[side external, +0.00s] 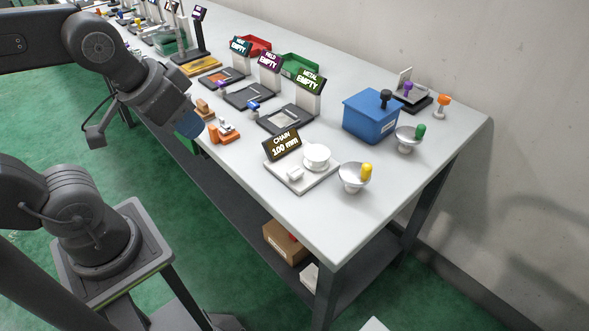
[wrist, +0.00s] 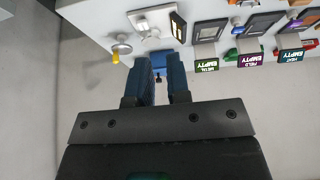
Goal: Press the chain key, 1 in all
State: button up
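The chain unit (side external: 278,173) is a pale plate near the front of the table, with a sign (side external: 282,143) reading CHAIN 100 mm. A small white block that looks like its key (side external: 295,174) sits on the plate beside a white round part (side external: 317,155). The chain unit also shows at the top of the wrist view (wrist: 150,32). My gripper (side external: 192,128) is by the table's left edge, to the left of the chain unit and apart from it. In the wrist view my gripper (wrist: 158,62) has its two blue fingers apart with nothing held.
A blue box (side external: 370,120) stands behind the chain unit. A bowl with a yellow-handled tool (side external: 353,184) is to its right. Orange clamp-like parts (side external: 223,132) lie near my gripper. Trays with METAL, FIELD and other EMPTY signs (side external: 309,80) stand further back.

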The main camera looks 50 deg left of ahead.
grip_shut()
dwell(1.0)
jog(key=m+t+y, duration=0.1)
jog(key=m+t, duration=0.3)
jog(key=m, duration=0.4)
send_over(297, 173)
notch_tip(297, 173, down, 5)
jog(key=shift+f, duration=0.2)
jog(key=shift+f, duration=4.4)
jog(key=shift+f, duration=0.15)
